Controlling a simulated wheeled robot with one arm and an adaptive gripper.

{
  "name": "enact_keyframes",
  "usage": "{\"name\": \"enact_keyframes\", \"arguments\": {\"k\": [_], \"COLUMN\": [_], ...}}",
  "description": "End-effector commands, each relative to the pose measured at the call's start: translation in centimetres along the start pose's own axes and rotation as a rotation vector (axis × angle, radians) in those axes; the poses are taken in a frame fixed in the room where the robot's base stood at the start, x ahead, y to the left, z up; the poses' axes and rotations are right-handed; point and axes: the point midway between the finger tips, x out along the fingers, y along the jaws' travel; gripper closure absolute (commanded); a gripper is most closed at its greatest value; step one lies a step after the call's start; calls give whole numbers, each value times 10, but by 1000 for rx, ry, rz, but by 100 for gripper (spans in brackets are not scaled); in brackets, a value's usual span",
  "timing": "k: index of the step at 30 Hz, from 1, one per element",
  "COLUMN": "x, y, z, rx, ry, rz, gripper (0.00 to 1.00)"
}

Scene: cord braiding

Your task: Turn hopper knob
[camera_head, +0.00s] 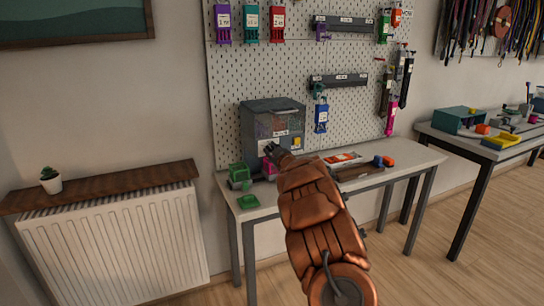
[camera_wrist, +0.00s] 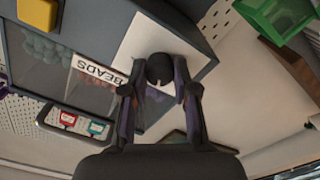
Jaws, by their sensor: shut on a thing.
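The hopper (camera_head: 258,118) is a grey box with a clear front on the table against the pegboard. In the wrist view the hopper's panel (camera_wrist: 128,43) shows a "BEADS" label (camera_wrist: 97,71), upside down, beside clear windows with beads behind. The knob (camera_wrist: 159,66) is dark and round, on a white plate. My gripper (camera_wrist: 160,82) has its two fingers closed on either side of the knob. In the head view my gripper (camera_head: 272,151) reaches the lower front of the hopper, and my arm hides the knob there.
Several tools and an orange item (camera_head: 388,161) lie to the right on the table (camera_head: 408,167). A radiator (camera_head: 115,245) stands at the left.

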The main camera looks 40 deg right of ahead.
Motion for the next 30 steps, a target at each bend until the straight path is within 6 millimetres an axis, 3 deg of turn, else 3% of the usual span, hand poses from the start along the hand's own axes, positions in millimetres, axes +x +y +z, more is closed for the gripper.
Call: {"name": "enact_keyframes", "arguments": {"k": [15, 30], "x": [0, 0], "y": [-4, -4], "z": [5, 2], "rx": [-453, -641], "ry": [-3, 0], "rz": [-2, -3], "gripper": [100, 100]}}
